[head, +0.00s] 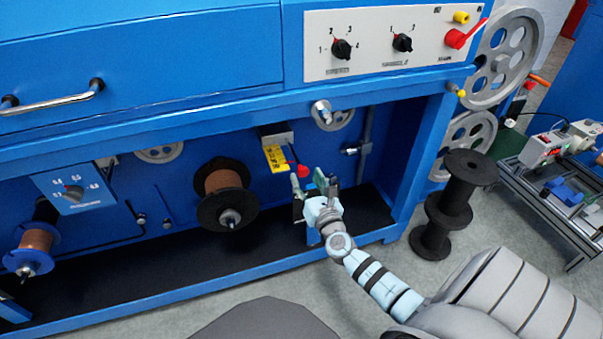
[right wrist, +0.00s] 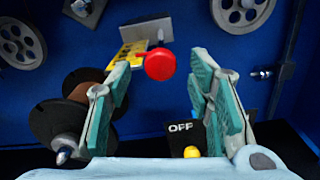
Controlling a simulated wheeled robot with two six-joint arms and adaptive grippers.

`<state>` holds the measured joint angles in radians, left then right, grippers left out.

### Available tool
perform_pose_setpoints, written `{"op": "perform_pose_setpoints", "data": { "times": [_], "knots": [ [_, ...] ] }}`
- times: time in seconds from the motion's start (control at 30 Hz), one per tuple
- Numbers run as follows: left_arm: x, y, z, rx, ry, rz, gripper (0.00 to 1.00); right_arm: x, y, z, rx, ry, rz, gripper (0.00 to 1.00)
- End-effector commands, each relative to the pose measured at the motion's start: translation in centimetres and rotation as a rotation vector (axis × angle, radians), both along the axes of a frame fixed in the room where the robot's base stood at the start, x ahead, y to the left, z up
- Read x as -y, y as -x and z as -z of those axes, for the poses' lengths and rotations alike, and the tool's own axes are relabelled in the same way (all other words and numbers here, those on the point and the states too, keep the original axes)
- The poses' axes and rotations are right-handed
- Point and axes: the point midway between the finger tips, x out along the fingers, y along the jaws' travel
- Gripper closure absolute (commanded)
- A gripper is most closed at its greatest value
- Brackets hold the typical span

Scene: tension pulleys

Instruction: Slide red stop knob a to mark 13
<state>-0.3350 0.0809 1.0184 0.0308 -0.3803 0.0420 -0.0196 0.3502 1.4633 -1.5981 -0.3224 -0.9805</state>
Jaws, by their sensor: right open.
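The red stop knob a (head: 302,171) is a small red ball on a dark rod beside a yellow marked scale (head: 275,157) on the blue back wall. In the right wrist view the round red knob (right wrist: 160,65) shows beyond and between the fingertips, in front of the yellow scale (right wrist: 130,54). The scale's numbers are too small to read. My right gripper (head: 310,180) is open and empty just below the knob, apart from it; its two teal-padded fingers (right wrist: 165,80) stand left and right of the knob in the wrist view. My left gripper is not in view.
A copper wire spool (head: 226,192) sits left of the scale. A black "OFF" plate with a yellow button (right wrist: 191,151) is low between the fingers. A metal bracket (head: 277,136) is above the scale. Black empty spools (head: 456,200) stand on the floor at right.

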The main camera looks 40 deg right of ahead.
Motion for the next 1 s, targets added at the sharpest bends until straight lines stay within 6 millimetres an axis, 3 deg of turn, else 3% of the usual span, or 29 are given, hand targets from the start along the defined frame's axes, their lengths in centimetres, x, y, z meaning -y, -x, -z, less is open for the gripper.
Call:
{"op": "perform_pose_setpoints", "data": {
  "times": [0.2, 0.57, 0.87, 1.0],
  "knots": [
    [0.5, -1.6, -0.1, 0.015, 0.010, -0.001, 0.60, 1.3, -3.7, 0.3, 0.000, -0.003, 0.000, 0.53],
    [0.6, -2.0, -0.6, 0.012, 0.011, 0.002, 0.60, 1.6, -4.6, 0.2, -0.001, -0.004, 0.001, 0.53],
    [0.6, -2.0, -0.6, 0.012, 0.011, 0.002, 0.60, 1.6, -4.6, 0.2, -0.001, -0.005, -0.001, 0.98],
    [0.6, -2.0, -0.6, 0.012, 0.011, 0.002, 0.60, 1.6, -4.6, 0.2, -0.001, -0.005, -0.001, 1.00]
  ]
}}
